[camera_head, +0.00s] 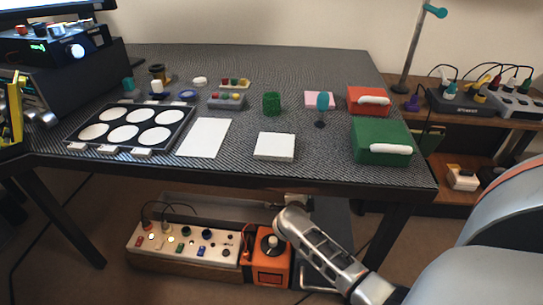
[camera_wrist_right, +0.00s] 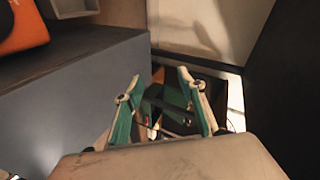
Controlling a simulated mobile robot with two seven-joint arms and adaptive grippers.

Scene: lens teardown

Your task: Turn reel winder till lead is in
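An orange box (camera_head: 270,268) with a dark round part and a pale knob on top stands low under the table; it may be the reel winder, but I cannot tell for sure. I cannot make out a lead. My right arm reaches down from the right beside this box in the head view, and its fingers cannot be made out there. In the right wrist view my right gripper (camera_wrist_right: 159,78) has its two teal-padded fingers spread apart, with nothing clearly held. Dark and green things show beyond them. My left gripper is not in view.
A white panel (camera_head: 185,243) with knobs and plugs stands left of the orange box. The table (camera_head: 330,70) above carries a white sheet (camera_head: 205,138), a lens tray (camera_head: 125,113) and a green box (camera_head: 380,142). In the wrist view a grey block (camera_wrist_right: 75,90) is close on the left.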

